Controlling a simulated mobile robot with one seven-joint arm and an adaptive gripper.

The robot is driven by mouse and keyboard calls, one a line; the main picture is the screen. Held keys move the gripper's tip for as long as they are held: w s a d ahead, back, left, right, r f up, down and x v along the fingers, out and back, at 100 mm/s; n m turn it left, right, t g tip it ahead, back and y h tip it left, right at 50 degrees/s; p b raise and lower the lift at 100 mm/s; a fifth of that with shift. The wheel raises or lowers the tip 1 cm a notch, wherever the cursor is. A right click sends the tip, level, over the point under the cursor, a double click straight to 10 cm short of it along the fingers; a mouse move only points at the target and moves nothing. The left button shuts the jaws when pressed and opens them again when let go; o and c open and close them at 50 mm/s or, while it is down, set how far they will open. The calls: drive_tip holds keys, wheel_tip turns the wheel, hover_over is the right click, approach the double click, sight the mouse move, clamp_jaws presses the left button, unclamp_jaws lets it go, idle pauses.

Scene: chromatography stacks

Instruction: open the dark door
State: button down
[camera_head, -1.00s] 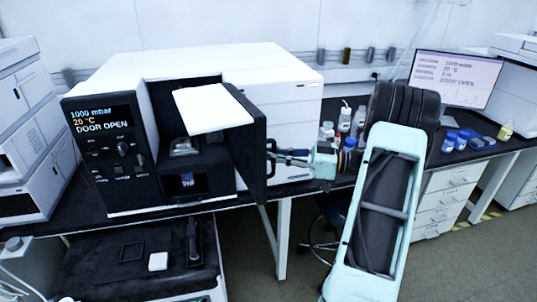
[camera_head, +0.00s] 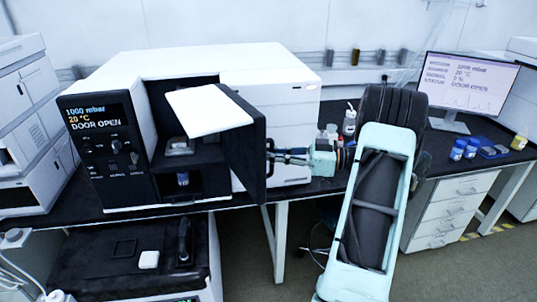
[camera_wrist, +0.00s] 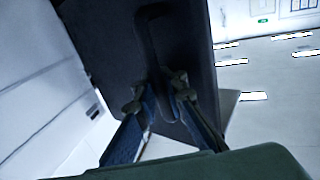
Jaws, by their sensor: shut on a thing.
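The dark door (camera_head: 242,140) belongs to the white instrument (camera_head: 225,62) on the bench and stands swung open, sticking out toward me. Its display (camera_head: 95,114) reads "DOOR OPEN". Behind the door, the dark chamber (camera_head: 190,160) shows, with a small vial inside. My gripper (camera_head: 270,156) is at the door's right side, shut on the door handle (camera_head: 268,172). In the wrist view, the two fingers of my gripper (camera_wrist: 162,95) close around the lower part of the dark handle (camera_wrist: 150,45) on the door (camera_wrist: 115,45).
Bottles (camera_head: 349,122) stand on the bench behind my arm. A monitor (camera_head: 470,88) and blue-capped jars (camera_head: 458,149) are at the right. A lower dark-topped unit (camera_head: 120,270) stands at the front left. Floor is free between the bench legs and the drawers (camera_head: 447,210).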

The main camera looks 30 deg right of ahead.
drive_tip(key=shift+s+d+f, duration=0.15)
drive_tip(key=shift+s+f, duration=0.05)
drive_tip(key=shift+f, duration=0.05)
drive_tip(key=c, duration=2.4)
unclamp_jaws()
drive_tip(key=shift+o, duration=0.5)
drive_tip(key=shift+s+d+r, duration=0.1)
drive_tip(key=shift+s+r, duration=0.05)
drive_tip(key=v, duration=1.1)
drive_tip(key=shift+s+d, duration=0.2)
drive_tip(key=shift+d, duration=0.15)
drive_tip(key=shift+w, duration=0.1)
